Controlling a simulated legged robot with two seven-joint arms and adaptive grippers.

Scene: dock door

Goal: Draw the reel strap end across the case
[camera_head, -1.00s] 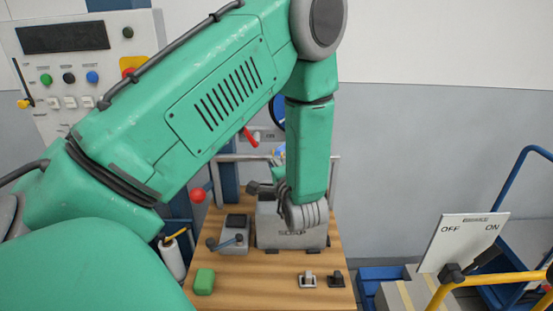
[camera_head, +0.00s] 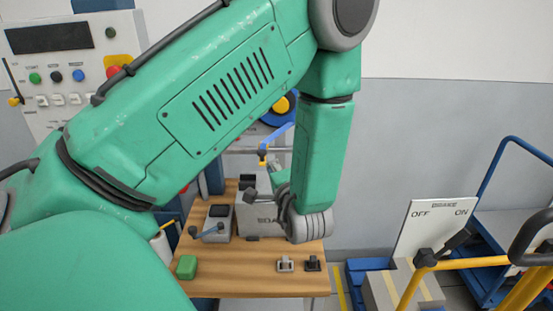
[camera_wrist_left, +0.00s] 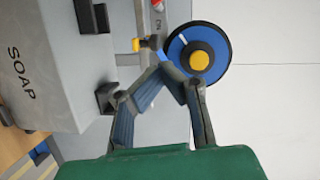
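The reel is a blue disc with a yellow hub (camera_wrist_left: 198,51), partly hidden behind my left arm in the head view (camera_head: 283,106). A blue strap (camera_head: 278,135) runs from it down and left to a yellow strap end (camera_head: 263,157). The yellow end also shows in the left wrist view (camera_wrist_left: 149,44). The grey case marked SOAP (camera_head: 251,212) stands on the wooden bench (camera_head: 235,272). My left gripper (camera_wrist_left: 163,73) is beside the case, its fingertips together with nothing visible between them. In the wrist view the strap end lies apart from the fingertips. My right gripper is out of view.
A small device with a crank (camera_head: 217,225), a green block (camera_head: 187,267) and two small clips (camera_head: 285,264) are on the bench. A BRAKE OFF/ON board (camera_head: 432,228) and yellow rail (camera_head: 470,262) stand at right. Dark fittings (camera_wrist_left: 106,97) stick out from the case.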

